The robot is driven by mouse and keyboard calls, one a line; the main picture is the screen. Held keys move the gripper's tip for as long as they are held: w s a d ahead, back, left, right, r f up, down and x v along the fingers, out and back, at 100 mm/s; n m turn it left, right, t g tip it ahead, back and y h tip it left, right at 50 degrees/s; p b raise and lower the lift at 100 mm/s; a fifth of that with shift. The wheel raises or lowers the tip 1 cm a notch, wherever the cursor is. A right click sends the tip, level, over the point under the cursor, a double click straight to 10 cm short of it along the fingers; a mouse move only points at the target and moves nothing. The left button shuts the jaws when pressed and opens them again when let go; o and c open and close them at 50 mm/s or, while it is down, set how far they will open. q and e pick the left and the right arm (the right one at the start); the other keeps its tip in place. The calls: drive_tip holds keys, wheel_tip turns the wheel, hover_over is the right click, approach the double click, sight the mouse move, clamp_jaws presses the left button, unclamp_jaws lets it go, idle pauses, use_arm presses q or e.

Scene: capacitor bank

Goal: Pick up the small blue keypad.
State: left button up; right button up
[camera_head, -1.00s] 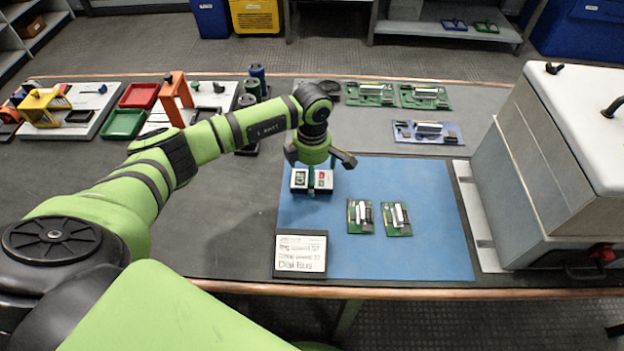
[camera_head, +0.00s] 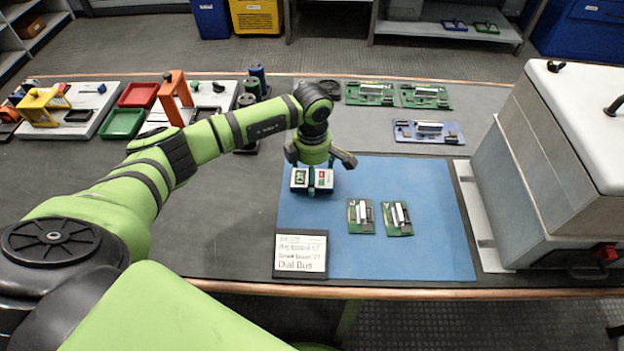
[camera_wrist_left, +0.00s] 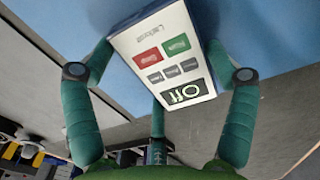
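The small keypad (camera_head: 298,180) is a box with a white face, red and green buttons and a dark display. It is at the upper left of the blue mat (camera_head: 400,255). In the left wrist view the keypad (camera_wrist_left: 165,58) shows bluish sides. My left gripper (camera_head: 312,178) is directly over it. In the wrist view the green fingers of this gripper (camera_wrist_left: 162,55) bend in against the keypad's two opposite sides. It looks shut on the keypad. I cannot tell whether the keypad is clear of the mat. My right gripper is not in view.
Two small green boards (camera_head: 361,216) lie on the mat to the right. A label sign (camera_head: 300,254) stands at its front left. A large grey machine (camera_head: 540,160) is at the right. More boards (camera_head: 428,131) lie behind. Coloured trays (camera_head: 122,123) are at the left.

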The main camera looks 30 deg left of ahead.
use_arm(q)
drive_tip(key=shift+c, duration=0.6)
drive_tip(key=shift+r+p, duration=0.3)
drive_tip(key=shift+p, duration=0.25)
drive_tip(key=r, duration=0.1)
drive_tip(key=r+b, duration=0.1)
drive_tip(key=r, duration=0.2)
drive_tip(key=shift+w+d+b, duration=0.2)
drive_tip(key=shift+d+b, duration=0.05)
drive_tip(key=shift+b, duration=0.1)
drive_tip(key=w+d+r+b, duration=0.2)
drive_tip(key=w+d+r, duration=0.3)
drive_tip(key=d, duration=0.4)
drive_tip(key=shift+w+d+r+b, duration=0.25)
drive_tip(key=shift+w+r+b, duration=0.1)
drive_tip(key=shift+r, duration=0.55)
